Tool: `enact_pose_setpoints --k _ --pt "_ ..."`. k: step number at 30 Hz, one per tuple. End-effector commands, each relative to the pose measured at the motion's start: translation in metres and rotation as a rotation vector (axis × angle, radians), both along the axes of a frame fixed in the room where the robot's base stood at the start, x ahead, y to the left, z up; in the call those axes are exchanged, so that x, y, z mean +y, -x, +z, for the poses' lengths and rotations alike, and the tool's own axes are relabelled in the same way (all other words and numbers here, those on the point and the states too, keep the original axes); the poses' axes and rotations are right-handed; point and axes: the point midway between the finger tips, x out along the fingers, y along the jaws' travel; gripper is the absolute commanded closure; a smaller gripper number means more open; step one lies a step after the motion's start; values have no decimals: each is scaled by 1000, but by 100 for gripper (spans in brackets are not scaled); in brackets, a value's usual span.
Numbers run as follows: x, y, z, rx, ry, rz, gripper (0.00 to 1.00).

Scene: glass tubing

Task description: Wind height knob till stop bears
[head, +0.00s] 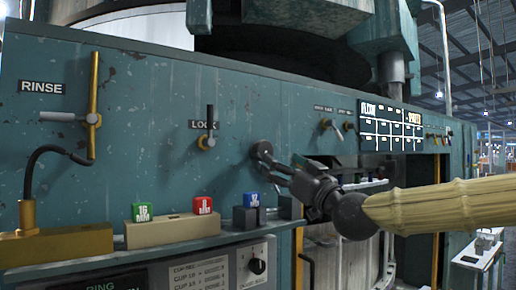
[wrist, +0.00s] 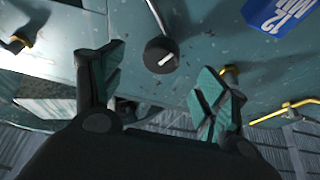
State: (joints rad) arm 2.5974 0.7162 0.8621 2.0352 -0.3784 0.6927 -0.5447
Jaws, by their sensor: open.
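A dark round knob (head: 262,151), which I take to be the height knob, sits on the teal machine panel. In the wrist view this knob (wrist: 161,54) is black with a white pointer mark. My gripper (head: 278,176) is open, close in front of the knob in the head view. In the wrist view my gripper's fingers (wrist: 160,78) stand apart on either side of the knob's line, with the knob just beyond the tips. I see no contact. I cannot identify the stop.
A ledge holds a green 16 mm block (head: 143,212), a red 8 mm block (head: 203,205) and a blue 12 mm block (head: 252,200). The LOCK lever (head: 210,127) is left of the knob; the RINSE lever (head: 93,105) is farther left.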

Motion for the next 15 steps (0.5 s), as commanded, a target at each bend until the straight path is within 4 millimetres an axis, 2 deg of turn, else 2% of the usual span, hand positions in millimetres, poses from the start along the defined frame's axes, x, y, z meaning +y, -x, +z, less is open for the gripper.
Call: enact_pose_setpoints --k 3,15 --pt "12 -15 11 2 0 2 26" --pt "43 -55 31 3 -1 4 26"
